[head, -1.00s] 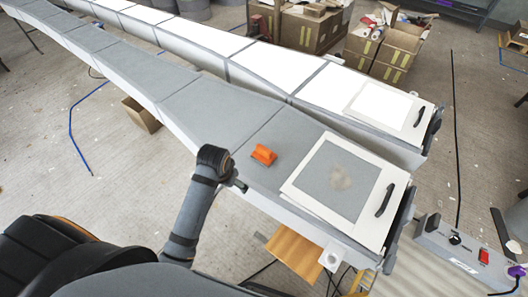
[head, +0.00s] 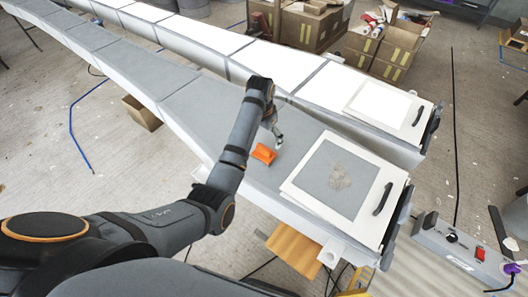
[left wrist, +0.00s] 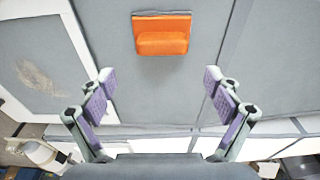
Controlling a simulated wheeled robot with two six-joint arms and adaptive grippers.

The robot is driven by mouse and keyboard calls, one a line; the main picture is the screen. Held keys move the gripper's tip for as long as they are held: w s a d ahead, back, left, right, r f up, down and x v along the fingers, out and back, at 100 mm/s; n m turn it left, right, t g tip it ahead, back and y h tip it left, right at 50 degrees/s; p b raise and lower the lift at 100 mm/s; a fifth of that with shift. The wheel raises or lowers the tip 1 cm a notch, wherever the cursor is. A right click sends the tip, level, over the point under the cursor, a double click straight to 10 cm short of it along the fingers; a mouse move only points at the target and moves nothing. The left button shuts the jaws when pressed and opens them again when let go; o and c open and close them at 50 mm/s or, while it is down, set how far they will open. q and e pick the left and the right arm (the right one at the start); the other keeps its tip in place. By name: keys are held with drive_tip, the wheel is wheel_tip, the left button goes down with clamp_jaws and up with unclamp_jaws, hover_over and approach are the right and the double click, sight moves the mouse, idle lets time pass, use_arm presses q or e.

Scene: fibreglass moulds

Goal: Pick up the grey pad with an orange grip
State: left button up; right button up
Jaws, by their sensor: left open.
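The pad with its orange grip (head: 264,154) lies on the grey surface of the near mould (head: 200,105), left of the white-framed panel. In the left wrist view the orange grip (left wrist: 162,36) is at the top centre, ahead of the fingers; the pad's grey part is hard to tell from the grey mould. My left gripper (head: 277,138) is above the mould, just beyond the orange grip in the head view. In the left wrist view its two purple-padded fingers (left wrist: 161,100) are wide apart with nothing between them. My right gripper is not in view.
A white-framed panel (head: 305,180) with a black handle lies at the mould's right end. A second, white mould (head: 270,62) runs behind. Cardboard boxes (head: 385,45) stand at the back. A grey control box (head: 462,248) with a red switch is at lower right.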

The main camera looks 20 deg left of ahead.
sight(264, 147)
use_arm(q)
drive_tip(key=shift+f, duration=0.65)
drive_tip(key=f+p, duration=0.1)
drive_tip(key=f, duration=0.1)
drive_tip(key=f+p, duration=0.1)
drive_tip(key=f, duration=0.1)
drive_tip(key=shift+s+a+p, duration=0.25)
drive_tip(key=shift+s+p, duration=0.05)
drive_tip(key=shift+f, duration=0.5)
drive_tip(key=shift+w, duration=0.15)
drive_tip(key=shift+c, duration=0.3)
drive_tip(key=c, duration=1.2)
